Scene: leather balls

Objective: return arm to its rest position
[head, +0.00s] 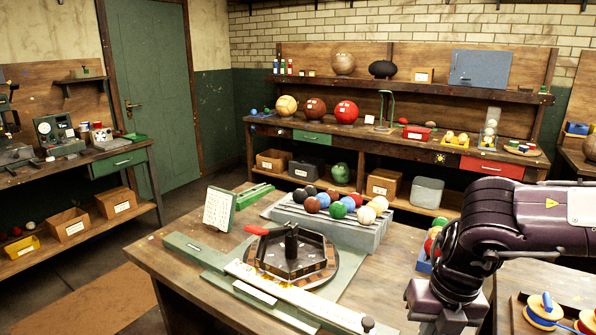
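My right arm (508,217) comes in from the right edge in dark purple links. It bends down at an elbow-like joint beside the right end of the wooden workbench (165,262). The arm's lower part runs out of the bottom of the head view, so its gripper and fingertips are hidden. My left arm and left gripper do not show in the head view. I see nothing held.
The workbench carries a round fixture with a dark hexagonal tray (291,256), long pale rails, a white card (219,208) and a grey rack (335,225) of several coloured balls. A right-hand table (540,280) holds spools. Ball shelves (400,145) stand behind.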

